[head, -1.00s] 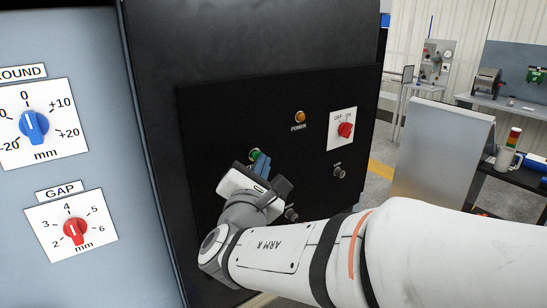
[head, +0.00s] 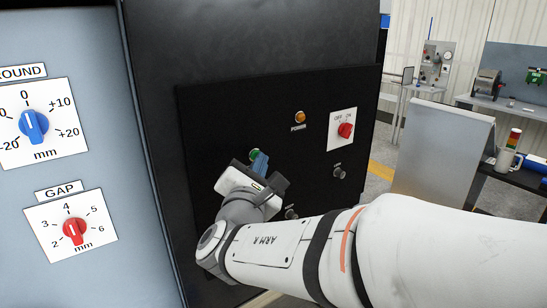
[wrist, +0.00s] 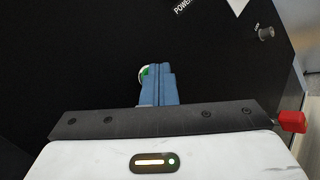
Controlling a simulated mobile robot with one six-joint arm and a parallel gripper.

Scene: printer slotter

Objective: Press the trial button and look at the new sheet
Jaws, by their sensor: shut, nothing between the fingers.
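The green button (head: 254,154) sits on the black control panel (head: 225,120), partly hidden behind my blue fingers. My gripper (head: 260,163) is shut and empty, with its fingertips right at the button. In the wrist view the shut fingers (wrist: 157,72) cover most of the green button (wrist: 145,73), and only its left edge shows. Whether the tips touch the button or how far it is pushed in, I cannot tell. The button's label is hidden. No sheet is in view.
At left are a blue dial (head: 34,126) and a red gap dial (head: 75,231). Benches with equipment stand at the back right.

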